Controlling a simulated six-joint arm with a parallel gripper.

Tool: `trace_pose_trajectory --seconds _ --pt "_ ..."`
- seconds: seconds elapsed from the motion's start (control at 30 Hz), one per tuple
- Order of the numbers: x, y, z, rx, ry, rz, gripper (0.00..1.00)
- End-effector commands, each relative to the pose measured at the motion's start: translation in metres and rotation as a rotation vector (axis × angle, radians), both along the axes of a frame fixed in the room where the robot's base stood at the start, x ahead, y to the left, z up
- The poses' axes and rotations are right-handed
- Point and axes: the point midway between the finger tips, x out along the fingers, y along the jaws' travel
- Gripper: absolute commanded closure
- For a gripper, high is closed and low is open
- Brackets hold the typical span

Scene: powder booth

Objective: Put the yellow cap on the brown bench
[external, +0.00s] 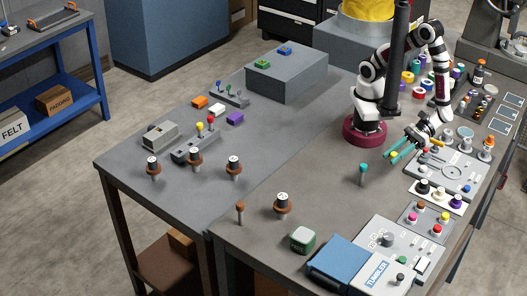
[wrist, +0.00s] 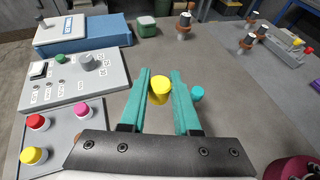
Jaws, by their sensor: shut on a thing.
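The yellow cap (wrist: 160,92) is a small cylinder held between the teal fingers of my gripper (wrist: 161,76), near their tips. It also shows as a small yellow spot at the fingers in the external view (external: 394,155). My gripper (external: 390,153) is shut on it and reaches low over the bench, in front of my base. The brown bench (external: 325,215) is the brownish-grey top on the right, and my base stands on it. Its bare surface lies under and beyond the fingers in the wrist view (wrist: 235,125). The gap between cap and bench is hard to judge.
A teal-topped peg (external: 363,169) stands close to my fingers. The button panel (external: 425,217), a grey control panel (external: 395,241) and a green box (external: 302,239) line the front right. Brown-collared pegs (external: 282,203) stand nearer the seam. The bench middle is clear.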

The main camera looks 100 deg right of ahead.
Motion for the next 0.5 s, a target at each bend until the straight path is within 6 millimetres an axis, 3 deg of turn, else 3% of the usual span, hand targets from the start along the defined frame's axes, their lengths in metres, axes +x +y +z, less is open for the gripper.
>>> trace_pose_trajectory --seconds 0.07,0.27,0.37,0.5 --pt "0.001 0.001 0.012 0.002 0.002 -0.002 1.00" --pt "0.032 0.030 0.004 -0.002 -0.001 -0.033 1.00" --pt "0.054 0.047 0.001 -0.001 0.000 -0.049 1.00" --pt "0.100 0.072 -0.002 -0.001 0.000 -0.083 1.00"
